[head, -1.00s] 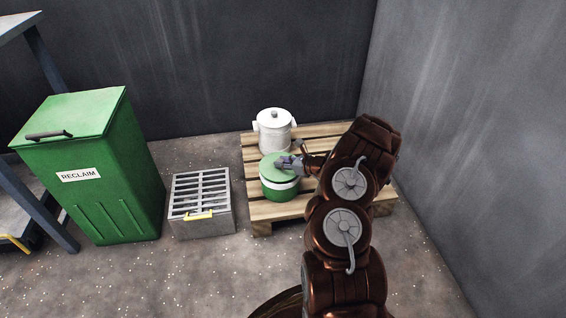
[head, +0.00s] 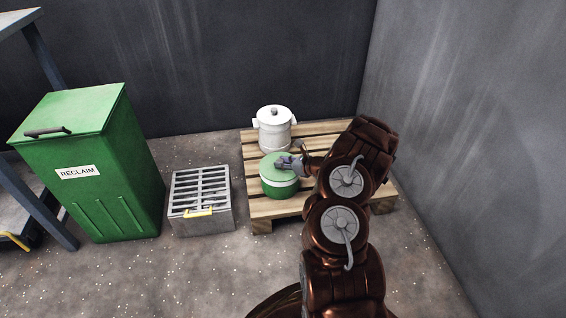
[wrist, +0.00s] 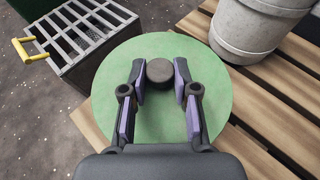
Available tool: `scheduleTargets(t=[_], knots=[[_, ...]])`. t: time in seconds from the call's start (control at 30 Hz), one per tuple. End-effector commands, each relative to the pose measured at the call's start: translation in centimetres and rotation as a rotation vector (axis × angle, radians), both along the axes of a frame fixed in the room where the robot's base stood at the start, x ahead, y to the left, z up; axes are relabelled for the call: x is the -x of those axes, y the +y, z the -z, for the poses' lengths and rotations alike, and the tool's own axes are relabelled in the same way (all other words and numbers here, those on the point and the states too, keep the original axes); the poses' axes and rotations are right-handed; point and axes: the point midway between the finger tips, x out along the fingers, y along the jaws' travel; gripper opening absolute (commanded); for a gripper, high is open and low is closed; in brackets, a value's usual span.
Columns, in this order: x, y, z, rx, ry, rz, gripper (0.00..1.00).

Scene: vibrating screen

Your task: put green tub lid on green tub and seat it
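The green tub (head: 281,191), with a white band, stands on the pallet. The round green tub lid (head: 270,164) lies over the tub's top and looks about level; I cannot tell how deep it sits. In the wrist view the lid (wrist: 112,92) fills the middle and hides the tub. Its dark round knob (wrist: 160,71) stands between the finger pads. My gripper (head: 282,162) is over the lid, coming in from the right.
A white lidded tub (head: 273,132) stands just behind the green tub on the wooden pallet (head: 330,136). A grey grated box (head: 201,214) is left of the pallet, beside a green RECLAIM bin (head: 85,160). Walls close off the back and right.

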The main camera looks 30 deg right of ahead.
Motion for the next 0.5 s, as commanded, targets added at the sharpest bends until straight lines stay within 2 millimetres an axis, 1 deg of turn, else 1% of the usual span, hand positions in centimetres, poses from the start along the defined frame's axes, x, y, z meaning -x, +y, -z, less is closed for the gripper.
scheduleTargets(t=[0.03, 0.27, 0.3, 0.5], knots=[[-0.01, 0.0, -0.02, 0.0, 0.0, 0.0, 0.33], [0.0, -0.01, -0.02, 0.0, 0.0, 0.0, 0.57], [0.0, -0.01, -0.02, 0.0, 0.0, 0.0, 0.58], [0.0, -0.01, -0.01, 0.0, 0.0, 0.0, 0.58]])
